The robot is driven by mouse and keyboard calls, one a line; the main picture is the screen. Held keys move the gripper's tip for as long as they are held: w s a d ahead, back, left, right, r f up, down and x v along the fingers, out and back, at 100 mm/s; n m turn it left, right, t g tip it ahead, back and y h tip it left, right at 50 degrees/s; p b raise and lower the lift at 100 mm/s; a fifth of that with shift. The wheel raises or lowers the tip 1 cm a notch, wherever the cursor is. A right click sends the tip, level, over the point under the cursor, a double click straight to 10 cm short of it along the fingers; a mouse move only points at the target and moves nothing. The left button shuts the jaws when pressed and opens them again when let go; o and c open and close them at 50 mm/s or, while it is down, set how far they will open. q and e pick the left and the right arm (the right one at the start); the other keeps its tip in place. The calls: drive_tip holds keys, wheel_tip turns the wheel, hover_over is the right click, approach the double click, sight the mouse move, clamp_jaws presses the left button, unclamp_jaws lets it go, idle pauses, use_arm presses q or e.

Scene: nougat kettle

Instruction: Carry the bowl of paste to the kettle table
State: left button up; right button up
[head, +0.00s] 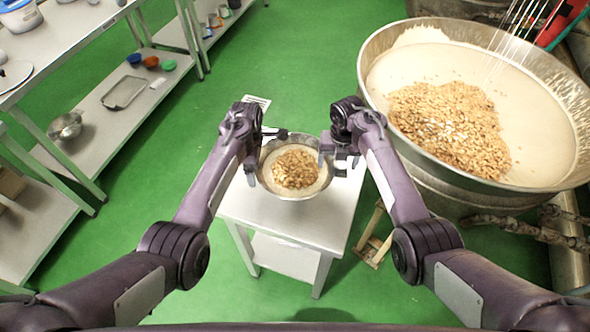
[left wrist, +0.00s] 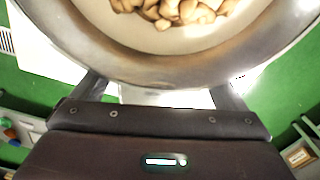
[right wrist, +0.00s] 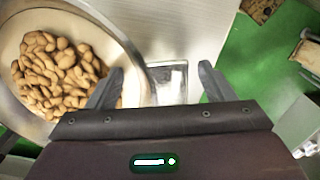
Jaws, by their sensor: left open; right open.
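The metal bowl (head: 292,197) holds pale paste with a heap of nuts on top. It stands upright on a small white table (head: 325,225) beside the kettle (head: 450,187). My left gripper (head: 272,133) is open at the bowl's back left rim. In the left wrist view the bowl's wall (left wrist: 165,75) crosses in front of its open fingers (left wrist: 162,88), and their tips are hidden. My right gripper (head: 336,160) is open at the bowl's right rim. In the right wrist view one of its fingers (right wrist: 160,72) overlaps the bowl's rim (right wrist: 134,55); the other is over the tabletop.
The big kettle holds white paste and nuts, with whisk wires (head: 512,35) above it. A wooden stool (head: 375,240) stands between table and kettle. Shelving tables (head: 75,130) with trays and bowls line the left. Green floor between is clear.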

use_arm(q)
drive_tip(key=shift+f, duration=0.45)
use_arm(e)
drive_tip(key=shift+f, duration=0.5)
use_arm(q)
drive_tip(key=c, duration=1.7)
use_arm(e)
clamp_jaws()
use_arm(q)
clamp_jaws()
use_arm(e)
drive_tip(key=shift+d, duration=0.1)
use_arm(q)
drive_tip(key=shift+r, duration=0.1)
use_arm(e)
drive_tip(key=shift+w+r, duration=0.1)
drive_tip(key=shift+r, duration=0.05)
